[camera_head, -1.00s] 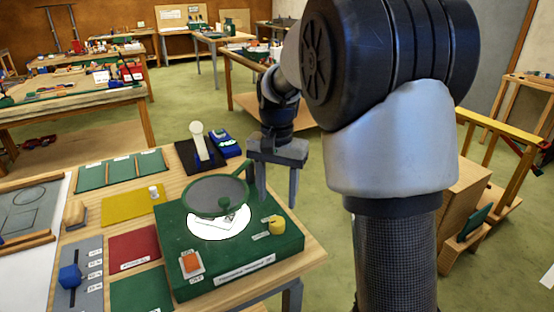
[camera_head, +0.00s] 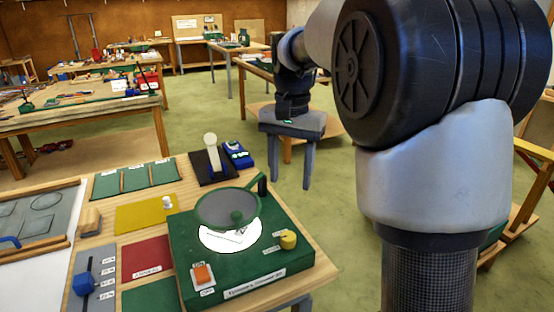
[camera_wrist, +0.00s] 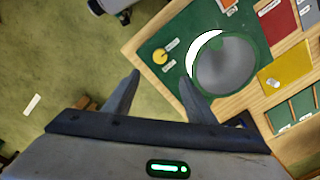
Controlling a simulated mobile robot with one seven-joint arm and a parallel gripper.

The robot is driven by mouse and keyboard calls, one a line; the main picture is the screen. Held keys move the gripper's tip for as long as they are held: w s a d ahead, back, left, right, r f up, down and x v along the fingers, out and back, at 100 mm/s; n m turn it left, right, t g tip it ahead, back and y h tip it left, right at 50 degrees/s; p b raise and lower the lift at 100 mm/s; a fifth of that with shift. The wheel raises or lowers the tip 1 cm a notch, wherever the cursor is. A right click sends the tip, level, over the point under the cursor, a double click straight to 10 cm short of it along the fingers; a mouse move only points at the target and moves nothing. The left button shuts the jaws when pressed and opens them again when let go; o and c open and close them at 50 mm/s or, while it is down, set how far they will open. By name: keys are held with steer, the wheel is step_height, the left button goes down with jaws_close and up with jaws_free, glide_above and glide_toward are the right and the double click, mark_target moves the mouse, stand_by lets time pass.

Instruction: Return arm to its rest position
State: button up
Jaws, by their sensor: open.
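My gripper (camera_head: 291,168) hangs in the air to the right of the near wooden table, past its edge in the head view. Its two fingers are apart with nothing between them. In the wrist view my gripper (camera_wrist: 160,85) points down, with green floor and the table's edge beyond the fingers. My arm's large joint fills the right of the head view.
A green box (camera_head: 250,260) with a round grey disc (camera_head: 228,208) over a white lit circle and a yellow knob (camera_head: 288,239) sits on the near table (camera_head: 130,240). Other benches (camera_head: 80,115) stand behind. Green floor (camera_head: 210,105) lies clear between them.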

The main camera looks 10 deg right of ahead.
steer(key=s+r+n+t+p, duration=0.35)
steer(key=s+r, duration=0.45)
steer(key=s, duration=0.3)
steer(key=s+f+n+t+p, duration=0.1)
steer(key=s+n+t+p, duration=0.1)
steer(key=s, duration=0.9)
steer(key=shift+s+n+p, duration=0.3)
steer(key=shift+n+p, duration=0.25)
steer(key=shift+p, duration=0.2)
